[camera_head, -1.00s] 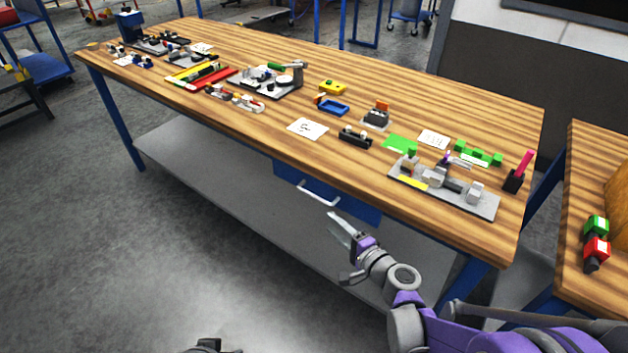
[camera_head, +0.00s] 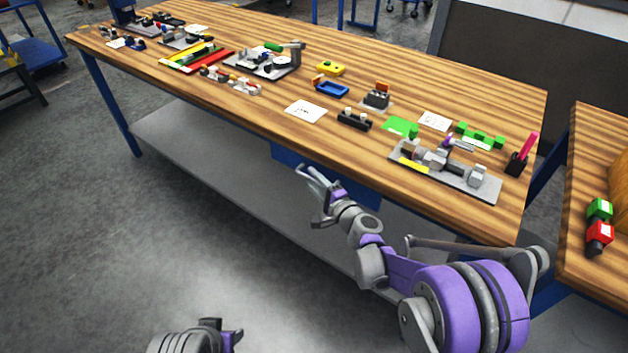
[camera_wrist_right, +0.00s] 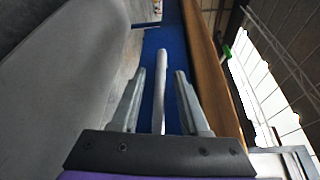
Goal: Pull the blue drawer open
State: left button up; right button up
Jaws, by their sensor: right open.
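The blue drawer (camera_head: 288,154) sits under the front edge of the wooden workbench and looks shut. My right gripper (camera_head: 308,180) is in front of it and covers part of its face in the head view. In the right wrist view the blue drawer front (camera_wrist_right: 174,62) lies ahead. Its pale bar handle (camera_wrist_right: 161,85) stands between the two open fingers of my right gripper (camera_wrist_right: 158,95), with a gap visible on both sides. The jaws are apart and not closed on it. Part of my left arm shows at the bottom edge of the head view; no left fingers show.
The workbench (camera_head: 240,110) carries several small fixtures, parts and cards. A grey lower shelf (camera_head: 200,150) runs beneath it. A second wooden table (camera_head: 590,140) with red and green items stands at the right. The floor in front is clear.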

grip_shut()
dwell(1.5)
